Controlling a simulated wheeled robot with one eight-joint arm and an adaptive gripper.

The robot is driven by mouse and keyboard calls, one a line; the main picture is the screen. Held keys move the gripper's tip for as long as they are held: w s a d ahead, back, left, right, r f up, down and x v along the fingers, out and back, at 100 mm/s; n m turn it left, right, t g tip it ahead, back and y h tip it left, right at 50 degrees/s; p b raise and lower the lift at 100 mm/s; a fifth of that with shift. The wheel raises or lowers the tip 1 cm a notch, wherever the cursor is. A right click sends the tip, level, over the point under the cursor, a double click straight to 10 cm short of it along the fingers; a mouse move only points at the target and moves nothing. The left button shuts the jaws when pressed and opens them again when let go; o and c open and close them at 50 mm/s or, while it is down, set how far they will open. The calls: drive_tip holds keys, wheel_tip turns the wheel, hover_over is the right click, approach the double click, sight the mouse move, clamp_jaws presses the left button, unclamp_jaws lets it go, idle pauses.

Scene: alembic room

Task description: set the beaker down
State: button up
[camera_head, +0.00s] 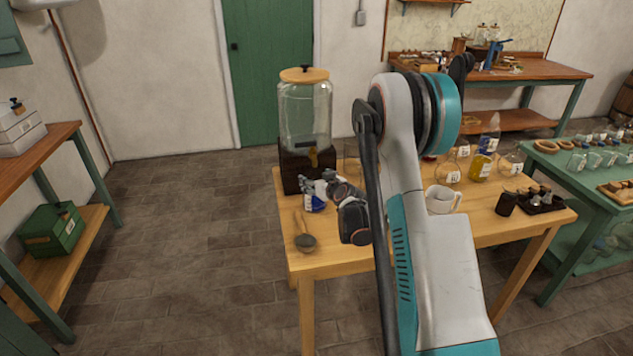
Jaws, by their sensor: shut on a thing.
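My gripper (322,187) is at the left part of the wooden table (330,262), in front of the glass dispenser (305,115) and below its tap. It is shut on a small vessel with blue in it, which I take for the beaker (315,203). The beaker shows just below and left of the fingers and looks roughly upright. My gripper and wrist hide part of it. I cannot tell whether its base touches the tabletop.
A dark-bowled spoon (305,240) lies at the table's front left. A white jug (440,199), a yellow bottle (480,167), flasks (447,174) and a dark cup (506,204) stand to the right. Bare wood lies along the front edge. My arm hides the table's middle.

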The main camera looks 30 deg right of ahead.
drive_tip(key=shift+f, duration=0.2)
drive_tip(key=o, duration=1.6)
drive_tip(key=shift+r, duration=0.1)
drive_tip(key=shift+c, duration=0.2)
drive_tip(key=shift+r, duration=0.2)
drive_tip(key=p+v, duration=0.2)
drive_tip(key=v, duration=1)
drive_tip(key=shift+f, duration=0.1)
